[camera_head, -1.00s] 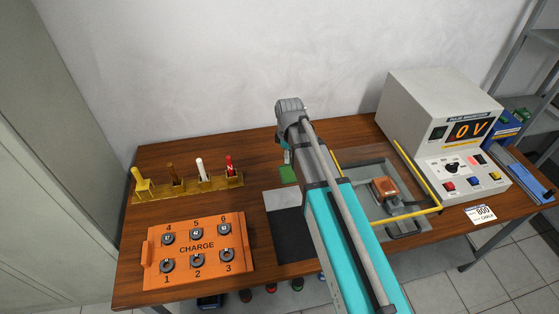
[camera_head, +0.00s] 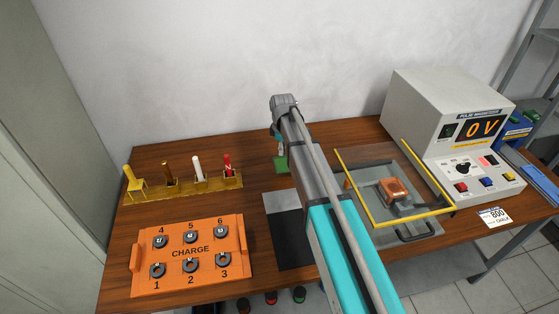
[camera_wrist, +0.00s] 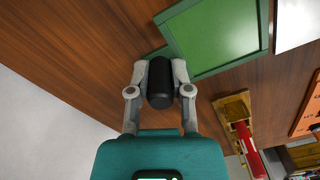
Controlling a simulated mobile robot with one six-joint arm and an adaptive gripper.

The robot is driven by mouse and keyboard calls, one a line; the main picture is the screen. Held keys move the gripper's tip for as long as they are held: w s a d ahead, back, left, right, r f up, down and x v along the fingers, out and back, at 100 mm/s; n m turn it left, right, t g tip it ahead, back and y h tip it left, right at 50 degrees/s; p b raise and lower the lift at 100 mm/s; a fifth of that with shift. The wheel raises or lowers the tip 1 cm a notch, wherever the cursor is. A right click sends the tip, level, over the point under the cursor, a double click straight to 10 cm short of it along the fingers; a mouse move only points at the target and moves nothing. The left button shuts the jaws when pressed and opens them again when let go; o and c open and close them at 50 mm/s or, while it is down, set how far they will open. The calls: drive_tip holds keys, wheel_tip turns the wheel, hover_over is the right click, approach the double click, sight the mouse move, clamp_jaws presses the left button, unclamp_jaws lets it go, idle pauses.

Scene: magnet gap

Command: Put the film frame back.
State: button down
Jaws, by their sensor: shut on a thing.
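The film frame (camera_wrist: 215,38) is a flat green frame with a lighter green panel at the top of the wrist view. My gripper (camera_wrist: 160,84) is shut on its black cylindrical handle (camera_wrist: 160,88), one finger on each side. In the head view the green film frame (camera_head: 281,165) shows in part at the back middle of the table, beside my arm. Whether it rests on the table or hangs just above it, I cannot tell. My arm hides part of it and most of my gripper there.
A yellow-edged plate area (camera_head: 410,219) with a copper block (camera_head: 394,191) lies right of my arm. A grey meter (camera_head: 445,110) reading 0 V stands behind. An orange CHARGE board (camera_head: 190,278) and a yellow tool rack (camera_head: 150,194) are left. A grey and black sheet (camera_head: 285,230) lies near the middle.

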drive_tip(key=shift+w+f, duration=0.25)
drive_tip(key=shift+f, duration=0.05)
drive_tip(key=shift+w+a+f+b, duration=0.15)
drive_tip(key=shift+w+f+b, duration=0.3)
drive_tip(key=shift+f+b, duration=1.6)
drive_tip(key=shift+b, duration=0.05)
drive_tip(key=shift+s+f, duration=0.1)
drive_tip(key=c, duration=0.5)
unclamp_jaws()
drive_tip(key=shift+c, duration=0.2)
wheel_tip(320, 180, up, 12)
drive_tip(key=p, duration=1.2)
